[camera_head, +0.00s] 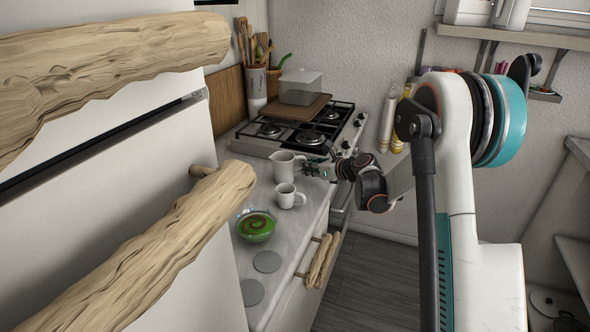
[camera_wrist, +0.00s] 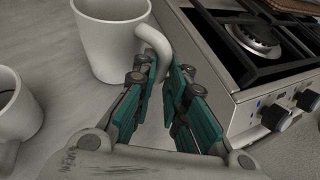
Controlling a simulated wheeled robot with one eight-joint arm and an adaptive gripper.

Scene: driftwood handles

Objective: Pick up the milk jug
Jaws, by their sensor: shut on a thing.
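The milk jug (camera_head: 286,163) is white and stands upright on the counter beside the stove, its handle towards my gripper. In the wrist view the jug (camera_wrist: 106,42) is at the upper left, with its handle curving down to the teal finger pads. My gripper (camera_head: 318,168) reaches in from the right at the jug's handle side. In the wrist view my gripper (camera_wrist: 165,92) is shut on the handle, its two fingers on either side of it. The exact contact is partly hidden by the fingers.
A white mug (camera_head: 287,197) stands close in front of the jug. A glass bowl (camera_head: 255,226) with green contents and two grey discs (camera_head: 267,262) are nearer. The gas stove (camera_head: 300,128) lies behind. Driftwood handles (camera_head: 165,250) jut out at left.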

